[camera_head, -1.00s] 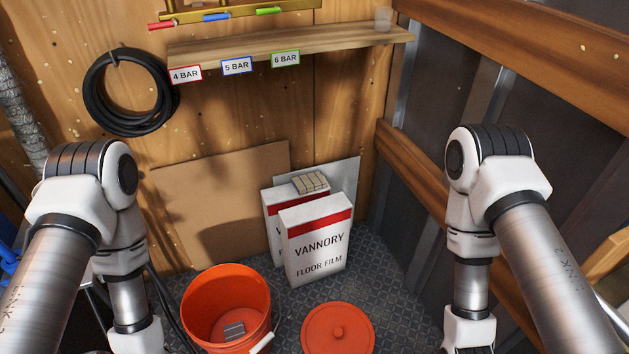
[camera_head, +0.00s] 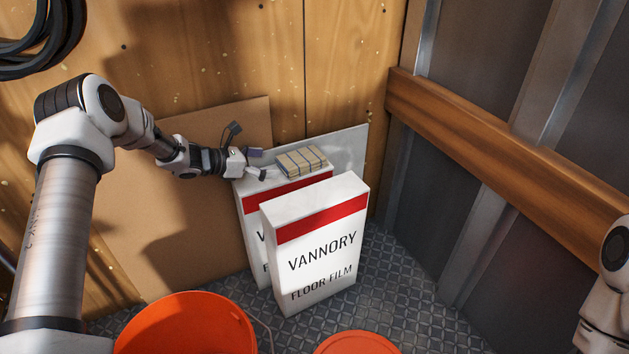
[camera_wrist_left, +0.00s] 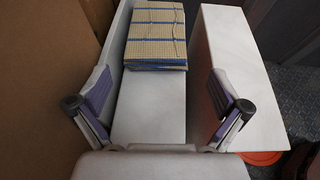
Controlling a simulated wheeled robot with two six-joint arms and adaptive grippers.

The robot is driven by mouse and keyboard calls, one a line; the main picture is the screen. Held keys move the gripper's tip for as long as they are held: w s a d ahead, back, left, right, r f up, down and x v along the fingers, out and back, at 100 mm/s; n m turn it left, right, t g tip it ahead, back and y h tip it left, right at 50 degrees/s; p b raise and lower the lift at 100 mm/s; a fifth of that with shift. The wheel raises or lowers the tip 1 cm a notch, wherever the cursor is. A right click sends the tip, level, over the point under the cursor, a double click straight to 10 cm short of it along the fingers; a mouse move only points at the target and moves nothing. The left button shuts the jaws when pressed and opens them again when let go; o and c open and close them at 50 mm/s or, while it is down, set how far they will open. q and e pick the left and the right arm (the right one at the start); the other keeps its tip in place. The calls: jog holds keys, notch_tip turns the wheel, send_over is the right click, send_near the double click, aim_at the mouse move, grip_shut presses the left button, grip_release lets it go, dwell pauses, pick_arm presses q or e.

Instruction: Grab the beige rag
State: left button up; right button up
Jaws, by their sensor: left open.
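The beige rag (camera_head: 302,162) is a folded, striped bundle. It lies on top of the rear white box (camera_head: 252,212), toward its right end. My left gripper (camera_head: 259,164) is open and empty, just left of the rag over the same box top. In the left wrist view the rag (camera_wrist_left: 155,35) shows blue stripes and lies ahead of the open fingers (camera_wrist_left: 158,108), roughly centred between them and apart from them. My right gripper is not in view; only part of my right arm shows at the right edge.
The front VANNORY floor film box (camera_head: 315,243) stands close beside the rear box. A cardboard sheet (camera_head: 195,225) and a grey panel (camera_head: 350,150) lean on the wooden wall behind. An orange bucket (camera_head: 185,325) and an orange lid (camera_head: 355,344) are at the bottom.

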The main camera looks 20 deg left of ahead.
aim_at(288, 162)
pick_arm(q)
jog(key=b+x, duration=0.3)
jog(key=x, duration=0.4)
jog(key=shift+w+f+b, duration=0.15)
jog(key=shift+w+b, duration=0.15)
jog(key=shift+b, duration=0.1)
jog(key=shift+w+d, duration=0.1)
jog(key=shift+d, duration=0.05)
jog(key=shift+c, duration=0.7)
jog(key=c, duration=0.8)
